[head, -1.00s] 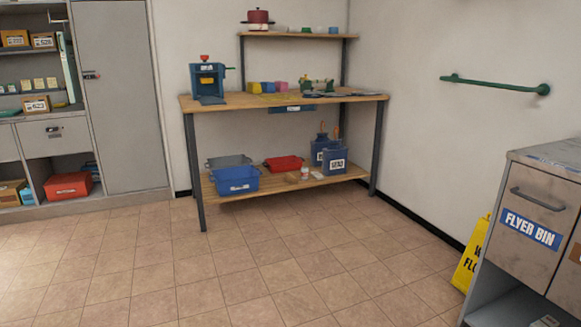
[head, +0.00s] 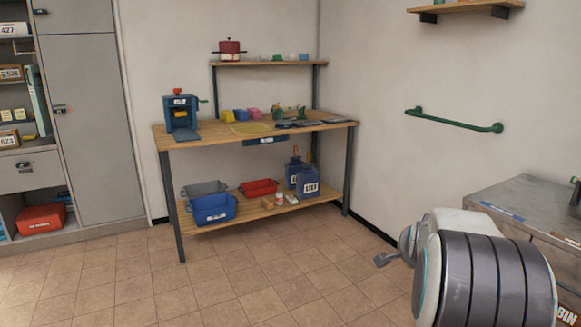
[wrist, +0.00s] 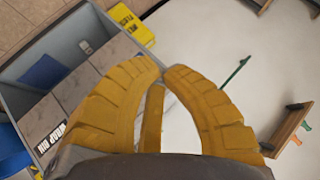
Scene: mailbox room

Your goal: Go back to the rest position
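My gripper (wrist: 165,69) shows in the wrist view with two curved yellow fingers whose tips come together. Nothing is seen held between them. A part of my arm (head: 485,268) stands at the lower right of the head view, in front of the grey cabinet there. My fingers do not show clearly in the head view. In the wrist view the fingers are in front of the grey cabinet and the pale wall, and touch neither as far as I can see.
A workbench (head: 340,124) with bins on its lower shelf stands at the back. A grey cabinet (head: 528,190) is close on the right, below a green wall rail (head: 455,121). The tiled floor (head: 220,290) ahead is clear.

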